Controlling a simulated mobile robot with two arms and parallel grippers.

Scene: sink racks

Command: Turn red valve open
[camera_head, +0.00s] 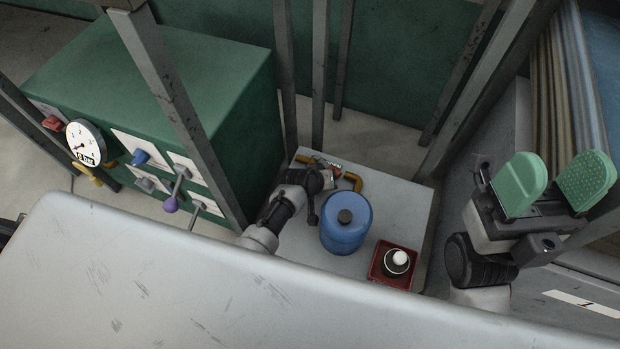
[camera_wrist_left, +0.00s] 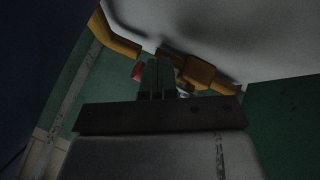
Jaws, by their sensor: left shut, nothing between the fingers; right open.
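A yellow pipe (camera_head: 350,181) lies on the grey surface below the basin-like edge. A small red part, likely the red valve (camera_wrist_left: 137,71), shows just left of my left gripper's fingers in the left wrist view, close to the yellow pipe (camera_wrist_left: 120,42). My left gripper (camera_wrist_left: 158,72) is shut with nothing between its fingers. In the head view it reaches to the pipe and hides most of the red part. Whether it touches the red part I cannot tell. My right gripper (camera_head: 553,184), with green pads, is open and empty at the right, far from the pipe.
A blue canister (camera_head: 346,228) and a red tray (camera_head: 378,279) holding a white-capped bottle (camera_head: 399,259) stand right of my left arm. A green cabinet (camera_head: 200,75) at left carries a gauge (camera_head: 84,142), a red knob (camera_head: 52,123) and several levers. Grey posts rise around.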

